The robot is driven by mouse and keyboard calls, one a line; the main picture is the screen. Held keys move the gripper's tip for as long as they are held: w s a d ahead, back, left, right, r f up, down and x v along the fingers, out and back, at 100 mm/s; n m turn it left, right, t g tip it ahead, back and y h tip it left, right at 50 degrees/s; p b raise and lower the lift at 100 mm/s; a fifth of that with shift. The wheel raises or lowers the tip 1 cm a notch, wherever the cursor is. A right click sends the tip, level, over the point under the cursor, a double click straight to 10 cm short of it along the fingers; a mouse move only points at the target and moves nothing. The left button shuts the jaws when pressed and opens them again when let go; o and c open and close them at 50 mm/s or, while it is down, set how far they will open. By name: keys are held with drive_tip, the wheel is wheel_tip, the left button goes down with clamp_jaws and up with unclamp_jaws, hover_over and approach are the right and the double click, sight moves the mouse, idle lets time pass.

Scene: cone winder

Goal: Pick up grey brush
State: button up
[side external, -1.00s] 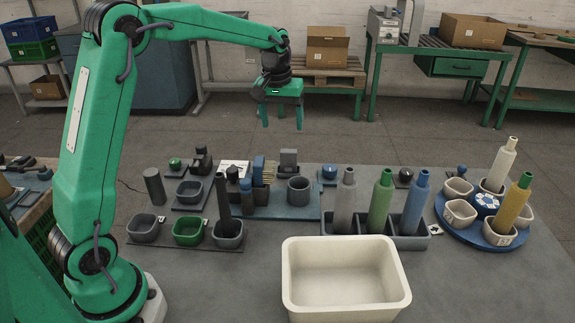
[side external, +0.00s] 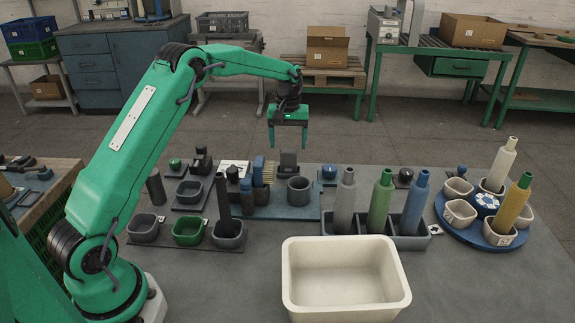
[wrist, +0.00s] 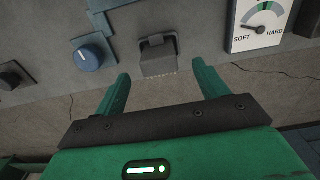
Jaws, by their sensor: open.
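The grey brush (wrist: 160,58) has a blocky grey body with a short bristle edge and sits in the wrist view just beyond my fingertips. In the side view the grey brush (side external: 288,161) stands at the back edge of the table, behind a grey cup. My gripper (side external: 288,146) is open and empty, pointing down above the brush. In the wrist view my gripper (wrist: 161,69) has its fingers spread wider than the brush, with the brush showing between and past their tips. Whether the tips touch it cannot be told.
A blue knob (wrist: 88,55) and a soft-hard dial card (wrist: 262,20) flank the brush. A cream bin (side external: 345,303) is at the front.

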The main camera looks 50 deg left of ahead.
sight(289, 160)
drive_tip(key=shift+f, duration=1.05)
drive_tip(key=shift+f, duration=0.1)
drive_tip(key=shift+f, duration=2.5)
drive_tip(key=shift+c, duration=0.4)
drive_tip(key=c, duration=1)
